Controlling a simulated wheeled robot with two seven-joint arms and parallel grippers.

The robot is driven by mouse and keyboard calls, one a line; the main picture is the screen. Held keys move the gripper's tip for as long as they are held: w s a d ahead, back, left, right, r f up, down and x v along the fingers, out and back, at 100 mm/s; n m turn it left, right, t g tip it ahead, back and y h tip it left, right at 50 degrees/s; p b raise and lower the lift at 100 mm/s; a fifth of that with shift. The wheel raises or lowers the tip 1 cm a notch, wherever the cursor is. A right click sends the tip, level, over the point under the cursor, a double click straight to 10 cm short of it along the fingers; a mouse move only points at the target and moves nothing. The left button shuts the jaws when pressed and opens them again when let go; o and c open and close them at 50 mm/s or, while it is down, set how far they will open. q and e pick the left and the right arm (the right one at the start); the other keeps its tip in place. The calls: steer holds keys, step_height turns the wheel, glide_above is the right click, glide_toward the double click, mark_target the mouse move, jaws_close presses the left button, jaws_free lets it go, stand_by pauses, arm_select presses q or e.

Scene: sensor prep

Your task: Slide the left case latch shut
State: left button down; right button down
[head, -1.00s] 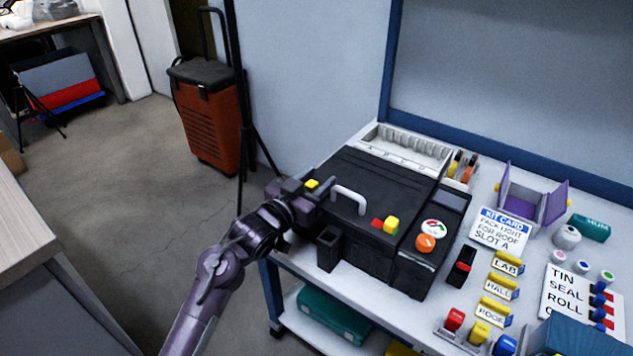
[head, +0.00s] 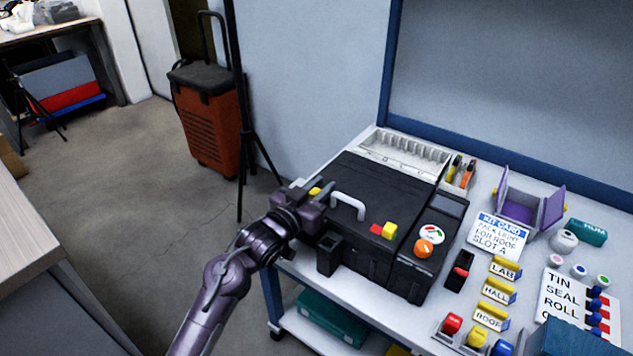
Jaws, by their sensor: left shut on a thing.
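The black case (head: 370,190) lies closed on the cart, with a pale handle (head: 347,204) on its front part. The left case latch (head: 315,191) is a small yellow block near the case's left front edge. My left gripper (head: 318,195) is at this latch and shut on it. The jaws hide much of the latch and its track, so I cannot tell how far it has slid. The right latch (head: 390,230) is a yellow block with a red patch showing on its left side. My right gripper is not in view.
A black open-topped holder (head: 328,255) stands at the case's front, close to my left wrist. A panel with an orange knob (head: 424,248) adjoins the case on the right. Labels, colored plugs and a purple bin (head: 520,208) fill the cart's right side.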

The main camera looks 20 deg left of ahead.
arm_select(q)
steer(key=shift+d, duration=0.2)
steer(key=c, duration=1.3)
jaws_free()
steer(key=shift+s, duration=0.1)
steer(key=shift+d, duration=0.1)
